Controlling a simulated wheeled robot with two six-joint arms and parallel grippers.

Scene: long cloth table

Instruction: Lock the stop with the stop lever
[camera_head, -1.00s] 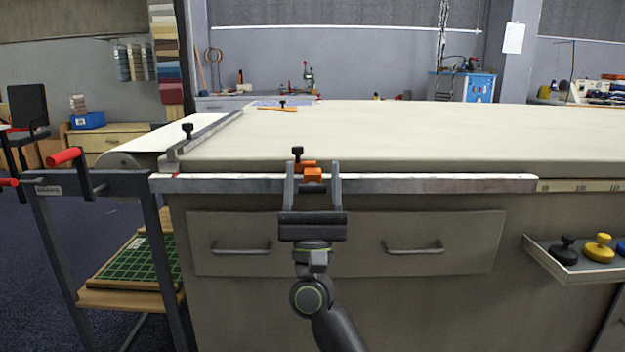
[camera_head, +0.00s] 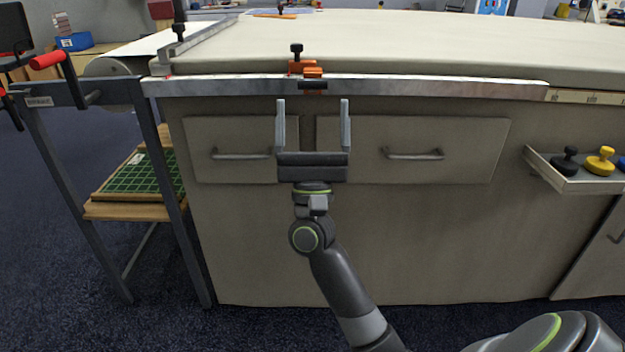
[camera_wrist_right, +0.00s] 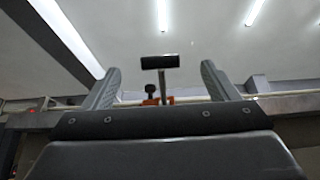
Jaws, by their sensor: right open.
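The orange stop (camera_head: 302,67) sits on the metal rail along the table's front edge, with a black knob (camera_head: 296,48) standing on top. A short dark bar (camera_head: 313,86), which looks like the stop lever, shows at the front of the stop against the rail. My right gripper (camera_head: 313,103) is open and empty, fingers pointing up toward the rail, just below the bar in the head view. In the right wrist view a black bar on a stem (camera_wrist_right: 160,62) shows between the spread fingers, with part of the orange stop (camera_wrist_right: 152,101) behind. My left gripper is not in view.
The metal rail (camera_head: 430,88) runs along the table front above two drawers with handles (camera_head: 413,155). A tray with black and yellow knobbed weights (camera_head: 600,160) juts out at right. A frame with a red-handled crank (camera_head: 48,60) stands at left. The tabletop near the stop is clear.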

